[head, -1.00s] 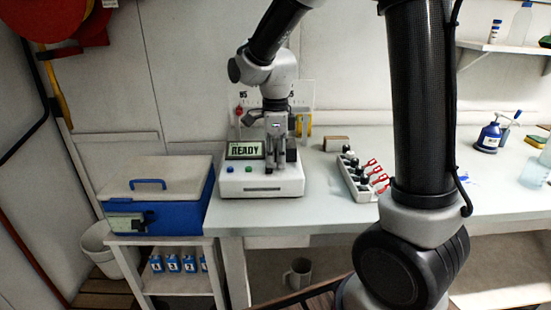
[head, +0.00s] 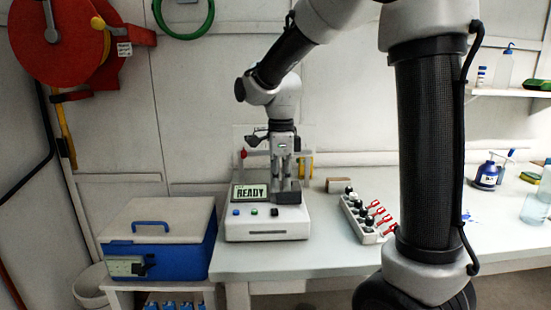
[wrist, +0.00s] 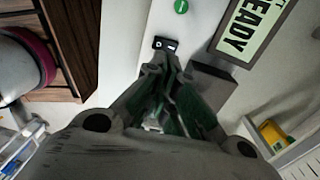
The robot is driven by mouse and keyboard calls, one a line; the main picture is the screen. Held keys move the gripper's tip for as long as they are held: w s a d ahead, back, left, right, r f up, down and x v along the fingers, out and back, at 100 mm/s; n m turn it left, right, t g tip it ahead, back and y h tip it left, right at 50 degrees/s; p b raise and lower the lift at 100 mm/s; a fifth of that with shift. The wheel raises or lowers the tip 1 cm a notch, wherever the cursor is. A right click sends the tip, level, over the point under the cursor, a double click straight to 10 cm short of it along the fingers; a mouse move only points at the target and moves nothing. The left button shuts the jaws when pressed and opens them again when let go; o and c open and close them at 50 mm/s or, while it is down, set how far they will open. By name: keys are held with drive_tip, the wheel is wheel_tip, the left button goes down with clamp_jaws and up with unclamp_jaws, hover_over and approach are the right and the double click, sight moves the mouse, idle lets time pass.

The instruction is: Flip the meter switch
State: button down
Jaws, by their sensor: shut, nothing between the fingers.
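The meter (head: 266,228) is a white box on the bench with a lit display (head: 251,192) reading READY. Its small black switch (head: 274,212) sits on the front panel, right of a blue and a green button. In the wrist view the black switch (wrist: 165,44) shows just beyond my fingertips, with white marks on it; I cannot tell its position. My gripper (head: 281,184) is shut and empty, pointing down over the meter. In the wrist view the gripper (wrist: 168,62) appears close to the switch; contact cannot be told.
A dark block (head: 288,194) stands on the meter right of the display. A rack (head: 362,218) with black-topped and red-handled items stands to the right. A blue-and-white cooler (head: 158,238) is at left. Bottles (head: 487,172) stand farther right. Bench front is clear.

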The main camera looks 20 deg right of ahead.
wheel_tip(320, 180, up, 8)
drive_tip(key=w, duration=0.1)
drive_tip(key=shift+d, duration=0.3)
idle(0.3)
